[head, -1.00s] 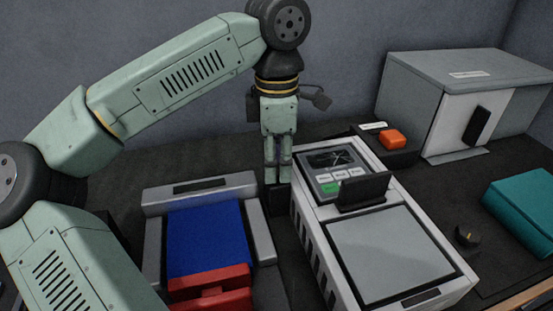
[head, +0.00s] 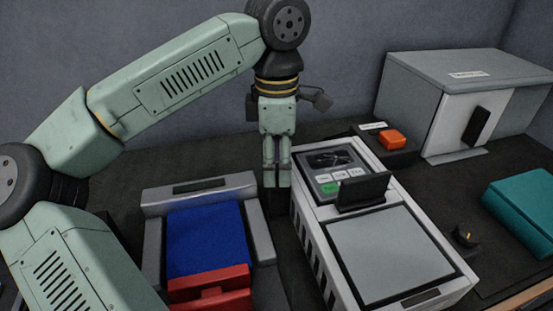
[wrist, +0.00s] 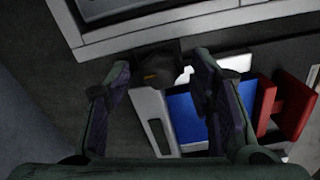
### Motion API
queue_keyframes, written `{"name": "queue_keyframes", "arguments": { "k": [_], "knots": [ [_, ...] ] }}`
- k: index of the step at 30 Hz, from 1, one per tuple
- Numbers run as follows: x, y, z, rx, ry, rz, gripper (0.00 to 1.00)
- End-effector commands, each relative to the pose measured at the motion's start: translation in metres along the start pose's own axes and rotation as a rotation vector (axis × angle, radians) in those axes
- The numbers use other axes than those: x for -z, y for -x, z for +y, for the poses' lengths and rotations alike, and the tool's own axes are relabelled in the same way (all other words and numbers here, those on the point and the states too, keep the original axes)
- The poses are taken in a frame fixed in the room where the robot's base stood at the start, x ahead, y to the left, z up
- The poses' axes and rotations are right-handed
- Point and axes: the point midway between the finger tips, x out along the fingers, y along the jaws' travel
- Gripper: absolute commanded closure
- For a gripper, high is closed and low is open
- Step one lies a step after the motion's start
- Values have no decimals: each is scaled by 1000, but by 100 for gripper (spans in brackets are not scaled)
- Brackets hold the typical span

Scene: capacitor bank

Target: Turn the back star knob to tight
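A dark knob with an orange mark (wrist: 152,75) shows in the wrist view, beside the white instrument and near the grey end of the blue-bedded unit. It appears to be the back star knob; its lobes are too dark to make out. My gripper (wrist: 160,65) is open, with one finger on each side of the knob in that view. I cannot tell whether either finger touches it. In the head view my gripper (head: 277,183) points down behind the white instrument's left side, and the knob under it cannot be made out clearly.
The white instrument (head: 395,255) with raised black flap (head: 362,190) stands close right of my gripper. The grey unit with blue bed (head: 208,240) and red block is at left. Another black knob (head: 465,235), orange button (head: 391,139), teal case (head: 530,210) and grey cabinet (head: 470,75) are right.

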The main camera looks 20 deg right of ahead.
Motion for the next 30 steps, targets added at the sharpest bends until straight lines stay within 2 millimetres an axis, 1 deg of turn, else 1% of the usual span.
{"name": "queue_keyframes", "arguments": {
  "k": [8, 11, 14, 17, 21, 24, 27, 30],
  "knots": [
    [0, 0, 0, 1, 1, 1, 48],
    [0, 5, 0, 0, 1, 2, 48],
    [0, 18, 0, -2, 2, 1, 48],
    [0, 38, 0, -2, 1, 2, 48],
    [0, 70, 0, -2, 2, 0, 48],
    [0, 89, 0, -3, 4, 4, 48],
    [0, 104, 0, -2, 3, 3, 48],
    [0, 113, 0, -1, 3, 3, 48]
  ]
}}
